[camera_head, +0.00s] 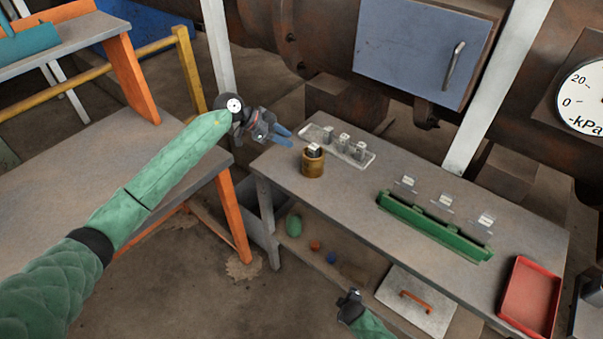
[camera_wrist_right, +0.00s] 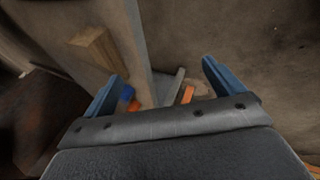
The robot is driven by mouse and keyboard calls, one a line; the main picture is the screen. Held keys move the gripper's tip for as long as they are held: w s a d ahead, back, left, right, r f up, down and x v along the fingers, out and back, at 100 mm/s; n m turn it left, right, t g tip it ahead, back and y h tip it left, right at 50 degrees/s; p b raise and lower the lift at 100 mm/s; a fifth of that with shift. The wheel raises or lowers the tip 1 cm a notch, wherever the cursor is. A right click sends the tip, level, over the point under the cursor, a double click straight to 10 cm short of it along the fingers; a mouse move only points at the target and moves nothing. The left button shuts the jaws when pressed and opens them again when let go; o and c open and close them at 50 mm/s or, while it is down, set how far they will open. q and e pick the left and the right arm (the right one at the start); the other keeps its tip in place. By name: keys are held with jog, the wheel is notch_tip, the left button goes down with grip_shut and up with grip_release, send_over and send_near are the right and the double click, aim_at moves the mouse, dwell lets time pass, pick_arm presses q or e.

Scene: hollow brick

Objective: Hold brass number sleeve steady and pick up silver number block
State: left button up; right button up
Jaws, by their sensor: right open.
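The brass number sleeve (camera_head: 313,166) stands upright on the grey workbench, near its left end. A silver number block (camera_head: 314,149) shows at the sleeve's top; how deep it sits is hidden. Several more silver blocks (camera_head: 343,141) stand on a pale tray (camera_head: 317,132) just behind. My left gripper (camera_head: 288,138) is left of the tray and above-left of the sleeve, apart from both, its blue fingers parted and empty. My right gripper (camera_head: 350,294) is low, in front of the bench. In the right wrist view its blue fingers (camera_wrist_right: 163,82) are wide apart with nothing between them.
A green rack (camera_head: 432,228) with several clear tags behind it stands on the bench. A red tray (camera_head: 529,298) lies at the right end. A lower shelf holds small coloured objects and a panel with an orange handle (camera_head: 415,295). Another table (camera_head: 140,170) stands at left.

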jog(key=w+a+r+n+t, duration=0.15)
jog(key=a+r+n, duration=0.25)
jog(key=r, duration=0.5)
jog(key=w+a+r+n+t, duration=0.1)
jog(key=w+a+r+n, duration=0.25)
jog(key=r, duration=0.55)
jog(key=w+a+r+n+t, duration=0.2)
jog(key=a+r+n, duration=0.2)
jog(key=r, duration=0.5)
jog(key=n+t+h, duration=0.2)
jog(key=h, duration=0.1)
send_near(309, 168)
jog(key=w+n, duration=0.1)
jog(key=w+f+n+h, duration=0.1)
jog(key=w+n+h, duration=0.1)
jog(key=shift+w+a+f+n, duration=0.25)
jog(key=shift+a+f, duration=0.05)
jog(key=shift+f, duration=0.05)
jog(key=shift+w+d+f+n+h, duration=0.2)
jog(key=shift+w+f+n+h, duration=0.1)
jog(key=shift+w+n+h, duration=0.15)
jog(key=shift+x, duration=3.85)
jog(key=c, duration=1.4)
